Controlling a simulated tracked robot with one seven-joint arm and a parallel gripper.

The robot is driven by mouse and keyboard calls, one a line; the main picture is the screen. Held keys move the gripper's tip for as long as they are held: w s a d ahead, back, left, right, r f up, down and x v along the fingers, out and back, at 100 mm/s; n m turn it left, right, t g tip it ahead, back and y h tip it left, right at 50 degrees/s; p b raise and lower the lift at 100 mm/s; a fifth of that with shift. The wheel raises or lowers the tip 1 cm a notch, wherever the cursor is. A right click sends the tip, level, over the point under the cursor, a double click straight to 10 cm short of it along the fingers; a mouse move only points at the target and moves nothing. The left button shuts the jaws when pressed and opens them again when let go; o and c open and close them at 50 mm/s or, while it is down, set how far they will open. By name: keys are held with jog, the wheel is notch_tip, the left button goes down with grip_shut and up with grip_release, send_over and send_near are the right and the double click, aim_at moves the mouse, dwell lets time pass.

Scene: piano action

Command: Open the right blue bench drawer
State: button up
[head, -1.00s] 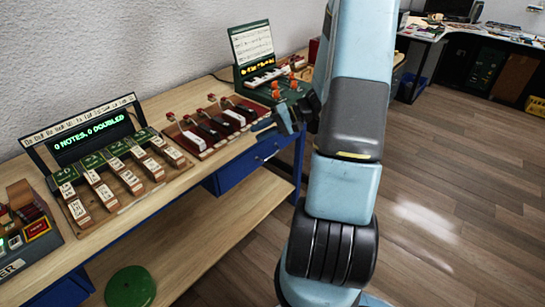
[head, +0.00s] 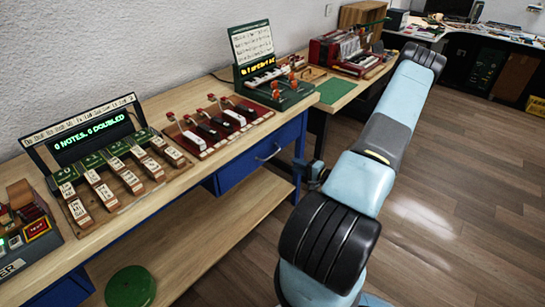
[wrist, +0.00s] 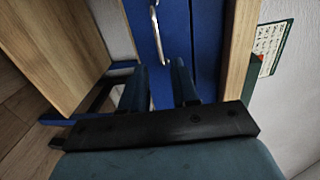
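The right blue bench drawer (head: 240,168) is under the right part of the wooden bench top and looks shut. Its metal bar handle (head: 268,155) is on its front; it also shows in the wrist view (wrist: 157,35). My gripper (head: 304,167) is in front of the drawer, to the right of the handle in the head view and apart from it, partly hidden by my arm. In the wrist view my gripper (wrist: 160,72) has its two fingers spread with nothing held. The handle lies ahead of the gap between the fingertips.
Wooden key models (head: 110,180), a red-based key model (head: 218,122) and a green keyboard box (head: 265,75) stand on the bench top (head: 190,190). A lower shelf (head: 200,235) runs below, with a green disc (head: 130,287) at its left. The floor at right is clear.

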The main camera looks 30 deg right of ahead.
aim_at(273, 155)
jog(key=x, duration=1.3)
jog(key=shift+w+d+f, duration=0.1)
jog(key=shift+w+f, duration=0.15)
jog(key=shift+w, duration=0.1)
grip_shut()
